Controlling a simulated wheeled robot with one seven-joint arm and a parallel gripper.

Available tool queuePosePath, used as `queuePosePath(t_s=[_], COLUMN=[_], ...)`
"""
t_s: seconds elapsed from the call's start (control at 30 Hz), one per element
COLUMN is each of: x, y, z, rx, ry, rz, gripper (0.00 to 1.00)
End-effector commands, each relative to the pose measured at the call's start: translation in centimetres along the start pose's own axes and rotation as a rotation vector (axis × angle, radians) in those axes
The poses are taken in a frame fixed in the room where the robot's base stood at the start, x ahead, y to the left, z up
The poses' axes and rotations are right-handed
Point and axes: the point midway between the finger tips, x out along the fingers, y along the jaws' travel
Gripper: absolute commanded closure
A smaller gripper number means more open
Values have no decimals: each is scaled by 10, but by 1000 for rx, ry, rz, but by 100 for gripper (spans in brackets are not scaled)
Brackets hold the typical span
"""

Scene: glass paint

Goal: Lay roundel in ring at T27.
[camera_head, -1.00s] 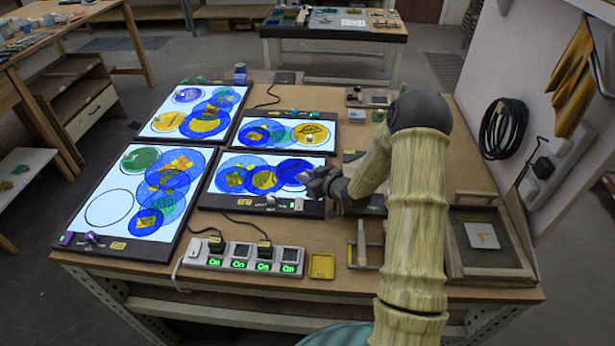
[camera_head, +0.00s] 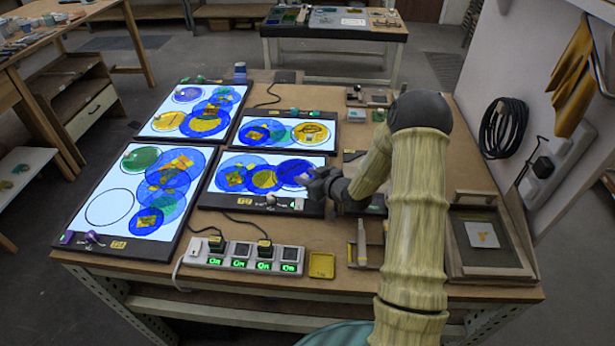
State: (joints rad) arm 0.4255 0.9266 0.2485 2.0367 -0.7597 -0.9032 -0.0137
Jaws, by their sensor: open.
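The middle front light panel (camera_head: 215,185) is lit, with a yellow tag (camera_head: 245,203) on its front edge; the tag is too small to read for certain. Overlapping blue and yellow discs lie on it. A dark blue roundel (camera_head: 288,171) lies at its right end, with a dark ring line around it and a paler patch near my gripper. I cannot tell how exactly it sits in the ring. My gripper (camera_head: 307,182) is open at this roundel's right edge, low over the panel; the fingers are small and partly hidden by the wrist.
The large left panel (camera_head: 85,222) has an empty black ring (camera_head: 109,190) and several discs. Two more lit panels lie behind. A power strip (camera_head: 245,256) with green displays and a yellow dish (camera_head: 321,265) lie in front. A framed tray (camera_head: 490,262) stands at right.

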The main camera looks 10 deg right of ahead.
Motion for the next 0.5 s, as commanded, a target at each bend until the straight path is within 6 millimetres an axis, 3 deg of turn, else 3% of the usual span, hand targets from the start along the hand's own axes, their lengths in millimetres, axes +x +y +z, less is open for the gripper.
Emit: queuePosePath(t_s=[0.5], x=[-94], y=[1], z=[1], rx=[1], ry=[0], rz=[4], gripper=[59])
